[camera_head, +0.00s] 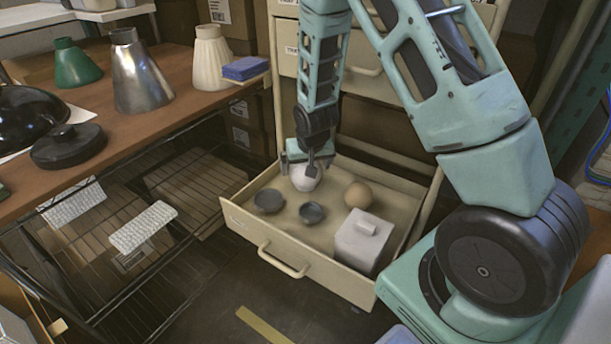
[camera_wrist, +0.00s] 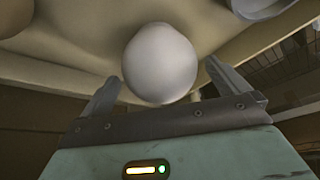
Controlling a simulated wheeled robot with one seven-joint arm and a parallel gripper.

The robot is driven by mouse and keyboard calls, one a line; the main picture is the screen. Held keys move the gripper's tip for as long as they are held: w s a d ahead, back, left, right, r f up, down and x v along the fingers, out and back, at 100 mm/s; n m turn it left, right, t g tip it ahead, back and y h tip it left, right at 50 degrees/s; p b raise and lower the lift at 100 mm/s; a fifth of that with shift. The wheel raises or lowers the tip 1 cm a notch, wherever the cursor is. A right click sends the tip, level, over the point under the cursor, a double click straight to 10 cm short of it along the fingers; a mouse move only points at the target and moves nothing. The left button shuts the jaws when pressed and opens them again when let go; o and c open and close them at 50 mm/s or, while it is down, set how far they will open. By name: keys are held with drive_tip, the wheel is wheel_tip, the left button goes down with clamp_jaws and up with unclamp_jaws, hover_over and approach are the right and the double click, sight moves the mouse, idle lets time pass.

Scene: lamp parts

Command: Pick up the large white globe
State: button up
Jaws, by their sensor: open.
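The large white globe (camera_head: 305,178) sits at the back left of the open drawer (camera_head: 330,276). It also shows in the wrist view (camera_wrist: 160,64), where it fills the middle, just ahead of and between my two fingers. My gripper (camera_head: 300,165) is over the globe, with a finger on either side of it in the head view. In the wrist view my gripper (camera_wrist: 160,97) is open, with gaps between the fingers and the globe's sides. The gripper hides part of the globe in the head view.
Drawer walls stand close around. Lampshades, including a silver one (camera_head: 139,72), stand on the wooden table (camera_head: 190,62) at left.

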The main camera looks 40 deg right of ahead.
drive_tip(key=x, duration=0.2)
drive_tip(key=shift+w+f, duration=0.1)
drive_tip(key=shift+f, duration=0.2)
drive_tip(key=c, duration=0.9)
drive_tip(key=shift+r, duration=0.1)
